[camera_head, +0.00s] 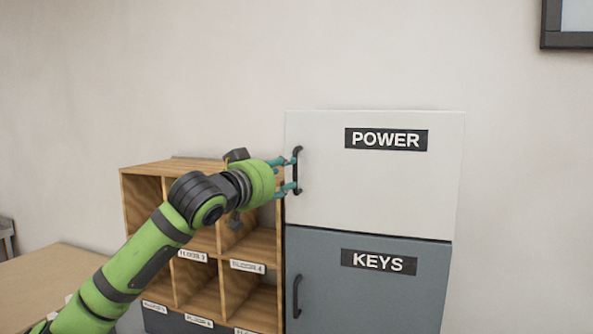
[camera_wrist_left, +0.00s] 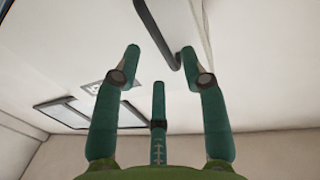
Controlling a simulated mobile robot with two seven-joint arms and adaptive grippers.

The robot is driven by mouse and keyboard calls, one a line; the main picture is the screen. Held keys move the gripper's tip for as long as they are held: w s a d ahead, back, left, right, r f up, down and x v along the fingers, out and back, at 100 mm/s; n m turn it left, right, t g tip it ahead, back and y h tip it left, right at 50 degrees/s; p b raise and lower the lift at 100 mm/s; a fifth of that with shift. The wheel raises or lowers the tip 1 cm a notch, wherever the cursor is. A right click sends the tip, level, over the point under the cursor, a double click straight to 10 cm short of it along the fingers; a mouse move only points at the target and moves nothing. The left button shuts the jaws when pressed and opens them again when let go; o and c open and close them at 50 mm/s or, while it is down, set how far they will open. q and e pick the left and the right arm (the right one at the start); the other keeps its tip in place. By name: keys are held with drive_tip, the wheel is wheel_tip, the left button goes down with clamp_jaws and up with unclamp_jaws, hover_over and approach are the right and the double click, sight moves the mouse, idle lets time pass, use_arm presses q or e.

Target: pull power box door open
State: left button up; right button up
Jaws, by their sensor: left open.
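The white power box door (camera_head: 390,190) carries a black POWER label and looks shut. Its dark vertical handle (camera_head: 297,170) is on the left side of the door. My left gripper (camera_head: 294,174) is open at the handle, its teal fingers reaching the handle from the left. In the left wrist view, the open fingers (camera_wrist_left: 160,60) point up and the dark handle (camera_wrist_left: 160,32) passes near the gap between the two upper fingers. I cannot tell whether they touch it. My right gripper is not in view.
A grey KEYS box (camera_head: 370,295) with its own handle (camera_head: 297,296) sits directly below. A wooden pigeonhole shelf (camera_head: 150,166) with labelled compartments stands to the left, behind my arm. A table (camera_head: 45,275) is at the far left.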

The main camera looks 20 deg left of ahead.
sight(296, 171)
use_arm(q)
drive_tip(key=p+x, duration=0.2)
drive_tip(key=x, duration=0.3)
drive_tip(key=shift+w+d+p, duration=0.1)
drive_tip(key=shift+d+p, duration=0.05)
drive_tip(key=shift+p, duration=0.15)
drive_tip(key=shift+w, duration=0.45)
drive_tip(key=shift+f, duration=0.1)
clamp_jaws()
